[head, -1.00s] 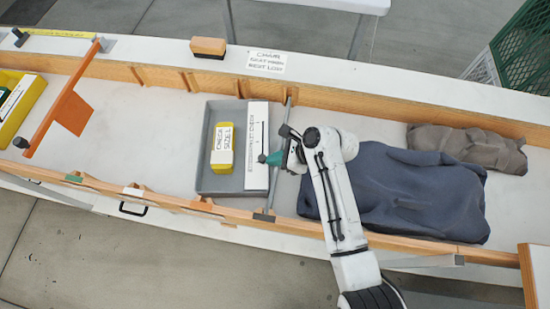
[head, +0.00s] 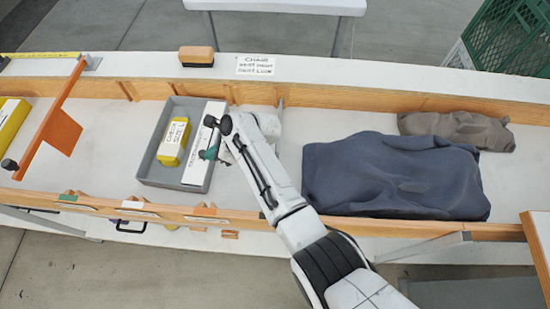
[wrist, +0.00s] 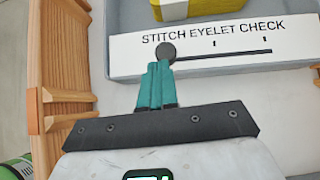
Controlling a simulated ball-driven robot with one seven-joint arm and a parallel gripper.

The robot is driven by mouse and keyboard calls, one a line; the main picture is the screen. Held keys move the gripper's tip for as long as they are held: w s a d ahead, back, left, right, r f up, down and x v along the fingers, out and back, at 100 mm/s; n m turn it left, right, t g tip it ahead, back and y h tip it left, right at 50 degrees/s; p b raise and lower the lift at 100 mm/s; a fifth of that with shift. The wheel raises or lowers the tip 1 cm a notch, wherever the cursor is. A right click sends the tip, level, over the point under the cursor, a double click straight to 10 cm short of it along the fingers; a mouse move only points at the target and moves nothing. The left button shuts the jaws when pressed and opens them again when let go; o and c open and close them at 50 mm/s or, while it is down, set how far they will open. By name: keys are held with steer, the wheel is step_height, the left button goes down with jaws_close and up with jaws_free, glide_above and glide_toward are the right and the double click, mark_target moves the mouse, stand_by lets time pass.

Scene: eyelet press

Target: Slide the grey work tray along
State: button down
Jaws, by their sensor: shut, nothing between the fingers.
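The grey work tray (head: 150,172) sits in the long trough in the head view, left of my arm. It holds a yellow block (head: 174,142) with a white label and a long white block (head: 196,167). In the wrist view the white block (wrist: 250,48) reads "STITCH EYELET CHECK" and has a dark slot line. My gripper (head: 210,153) is at the tray's right side, its teal fingers (wrist: 157,82) shut and empty. A dark round knob (wrist: 166,52) shows at the fingertips; I cannot tell whether they touch the white block.
An orange flag on a bar (head: 63,131) crosses the trough left of the tray, with clear floor between. Wooden rails (head: 345,97) line the trough. A dark blue cloth bundle (head: 390,175) and a brown one (head: 455,131) lie right. A brush (head: 197,57) rests on the back ledge.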

mark_target(195, 161)
steer(key=a+b, duration=0.1)
steer(key=a, duration=0.2)
steer(key=a+b, duration=0.2)
steer(key=a, duration=0.1)
steer(key=a+b, duration=0.2)
steer(key=a, duration=0.2)
steer(key=shift+w+a+f, duration=0.1)
steer(key=shift+w+f, duration=0.15)
steer(key=shift+a+r, duration=0.2)
steer(key=shift+a, duration=0.35)
steer(key=d+p, duration=0.2)
steer(key=d, duration=0.1)
steer(key=d+p, duration=0.1)
steer(key=shift+s+d+r, duration=0.1)
steer(key=shift+d+r, duration=0.15)
steer(key=shift+r, duration=0.15)
steer(key=p+v, duration=0.2)
steer(key=v, duration=0.7)
steer(key=shift+d, duration=0.1)
